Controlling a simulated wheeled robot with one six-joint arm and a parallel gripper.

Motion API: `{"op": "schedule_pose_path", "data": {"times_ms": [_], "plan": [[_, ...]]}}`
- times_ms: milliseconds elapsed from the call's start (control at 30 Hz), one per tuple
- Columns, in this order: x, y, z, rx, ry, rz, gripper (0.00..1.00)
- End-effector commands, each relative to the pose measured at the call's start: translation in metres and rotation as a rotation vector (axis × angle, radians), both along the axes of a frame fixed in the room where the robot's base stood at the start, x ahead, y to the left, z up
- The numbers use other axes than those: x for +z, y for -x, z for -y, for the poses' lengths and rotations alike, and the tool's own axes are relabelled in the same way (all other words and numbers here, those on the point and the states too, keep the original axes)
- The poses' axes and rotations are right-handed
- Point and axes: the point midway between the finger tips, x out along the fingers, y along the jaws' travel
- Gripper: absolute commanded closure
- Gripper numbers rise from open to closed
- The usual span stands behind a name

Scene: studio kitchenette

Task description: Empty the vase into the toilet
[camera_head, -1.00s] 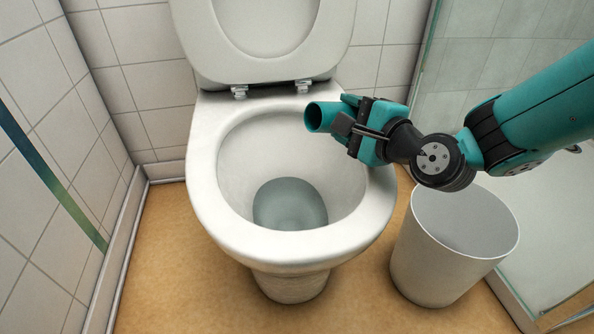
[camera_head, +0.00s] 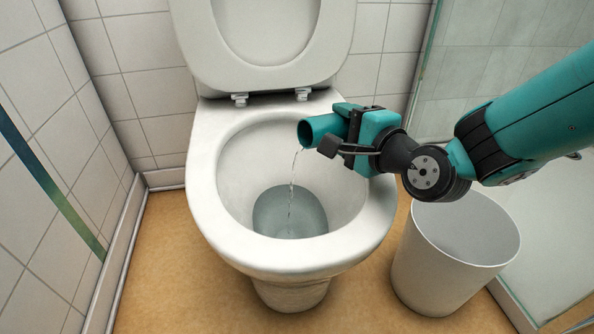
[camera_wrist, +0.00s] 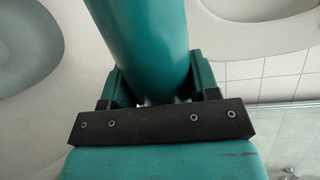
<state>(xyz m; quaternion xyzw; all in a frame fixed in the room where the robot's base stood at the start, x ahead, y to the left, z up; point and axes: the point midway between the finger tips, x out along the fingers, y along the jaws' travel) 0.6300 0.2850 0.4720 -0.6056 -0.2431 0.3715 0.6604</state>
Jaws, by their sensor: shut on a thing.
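The teal vase (camera_head: 314,131) is held tilted over the bowl, its open mouth facing left and down. A thin stream of water runs from its mouth into the toilet (camera_head: 205,185). The toilet's lid and seat are up, and water stands in the bottom of the bowl. My gripper (camera_head: 345,136) is shut on the vase, above the right side of the bowl. In the wrist view the vase (camera_wrist: 140,40) lies between the two fingers (camera_wrist: 155,88). The inside of the vase is too dark to tell how much water it holds.
A white bin (camera_head: 440,265) stands on the floor right of the toilet, under my arm. A glass panel (camera_head: 425,75) rises at the right. Tiled walls (camera_head: 150,75) close in the left and back. Floor shows at the front left.

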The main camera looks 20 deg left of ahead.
Motion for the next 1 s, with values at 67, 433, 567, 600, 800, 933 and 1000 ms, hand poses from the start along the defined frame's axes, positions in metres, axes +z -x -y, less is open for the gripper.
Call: {"op": "schedule_pose_path", "data": {"times_ms": [67, 433, 567, 600, 800, 933, 1000], "plan": [[0.0015, -0.0005, 0.0000, 0.000, 0.003, 0.007, 0.78], [0.0032, -0.0010, 0.0002, 0.000, 0.017, 0.025, 0.78], [0.0037, -0.0009, 0.0002, 0.000, 0.022, 0.030, 0.78], [0.0040, -0.0009, 0.0002, 0.000, 0.024, 0.033, 0.78], [0.0053, -0.0007, 0.0001, 0.000, 0.034, 0.045, 0.78], [0.0061, -0.0006, -0.0001, 0.001, 0.041, 0.053, 0.78], [0.0066, -0.0005, -0.0002, 0.000, 0.044, 0.058, 0.78]]}}
